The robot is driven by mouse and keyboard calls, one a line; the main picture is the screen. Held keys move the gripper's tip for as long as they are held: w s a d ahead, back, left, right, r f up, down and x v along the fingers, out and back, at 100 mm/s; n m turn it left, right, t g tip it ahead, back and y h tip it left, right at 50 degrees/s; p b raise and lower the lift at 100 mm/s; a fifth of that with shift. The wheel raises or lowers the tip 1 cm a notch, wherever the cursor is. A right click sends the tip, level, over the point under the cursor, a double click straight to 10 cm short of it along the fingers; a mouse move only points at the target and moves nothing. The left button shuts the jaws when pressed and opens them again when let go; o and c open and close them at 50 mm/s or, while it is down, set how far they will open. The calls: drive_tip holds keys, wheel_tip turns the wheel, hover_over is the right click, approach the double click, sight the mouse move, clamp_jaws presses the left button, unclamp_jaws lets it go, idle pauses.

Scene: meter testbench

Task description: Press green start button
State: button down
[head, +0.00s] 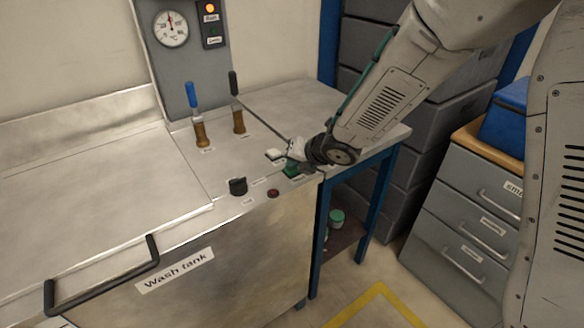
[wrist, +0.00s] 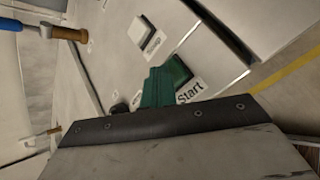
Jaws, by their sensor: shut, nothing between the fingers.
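The green start button (wrist: 179,71) is a square green block beside a label reading "Start" in the wrist view. In the head view the green button (head: 291,171) shows partly behind my gripper, near the front right corner of the wash tank top. My gripper (wrist: 158,72) has teal fingers, shut and empty, with their tips right beside the button's left side in the wrist view. The fingers cover part of the button, and I cannot tell whether they touch it. In the head view my gripper (head: 297,166) is low over the panel.
A white square button (head: 275,154), a black knob (head: 238,186) and a red button (head: 273,193) are close by. Two upright levers, blue-handled (head: 194,115) and black-handled (head: 237,103), stand behind. An orange lamp (head: 210,7) glows on the gauge panel. Grey drawers (head: 470,220) stand right.

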sight(294, 171)
drive_tip(key=shift+r, duration=0.75)
drive_tip(key=shift+r, duration=2.5)
